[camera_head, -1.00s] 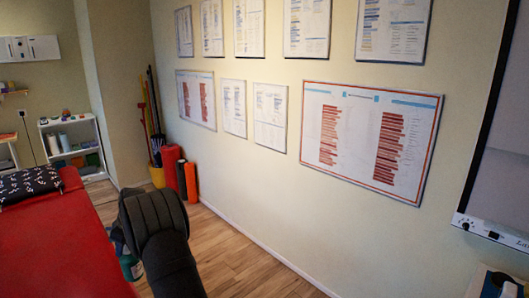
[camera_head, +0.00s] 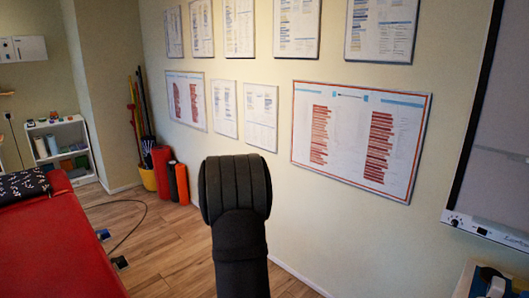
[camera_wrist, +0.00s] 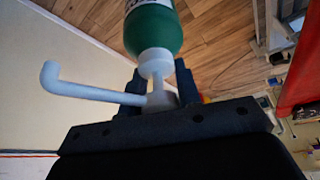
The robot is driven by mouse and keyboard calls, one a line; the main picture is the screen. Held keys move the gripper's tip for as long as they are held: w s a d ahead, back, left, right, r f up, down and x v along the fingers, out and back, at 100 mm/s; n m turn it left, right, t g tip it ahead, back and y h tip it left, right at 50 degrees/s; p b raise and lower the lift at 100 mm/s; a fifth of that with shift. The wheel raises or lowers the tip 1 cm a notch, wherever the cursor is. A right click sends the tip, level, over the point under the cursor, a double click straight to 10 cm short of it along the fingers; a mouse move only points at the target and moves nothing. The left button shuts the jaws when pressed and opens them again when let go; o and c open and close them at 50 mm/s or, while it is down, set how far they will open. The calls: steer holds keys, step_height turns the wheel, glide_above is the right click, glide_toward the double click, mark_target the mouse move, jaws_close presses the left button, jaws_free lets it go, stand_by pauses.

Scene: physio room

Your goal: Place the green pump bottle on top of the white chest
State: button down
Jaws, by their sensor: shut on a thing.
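The green pump bottle (camera_wrist: 155,28) shows in the wrist view at the top middle, with part of its body cut off by the frame edge. Its white pump has a long bent spout (camera_wrist: 85,90) pointing left. My gripper (camera_wrist: 158,88) is shut on the pump end of the bottle, with one dark finger on each side. In the head view my dark arm hides the gripper and the bottle. I cannot make out a white chest for certain in either view.
A red couch (camera_head: 60,245) fills the lower left. A white shelf unit (camera_head: 62,150) stands at the back left. Red, black and orange rolls (camera_head: 182,184) stand by the wall. A surface with small objects (camera_head: 490,283) is cut off at lower right. Wooden floor (camera_head: 165,245) lies open between.

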steer(key=s+d+f+m+h, duration=0.2)
steer(key=s+d+m, duration=0.3)
steer(key=d, duration=0.7)
steer(key=s+f, duration=0.6)
steer(key=shift+s+n, duration=0.2)
steer(key=shift+n, duration=0.2)
steer(key=shift+a, duration=0.1)
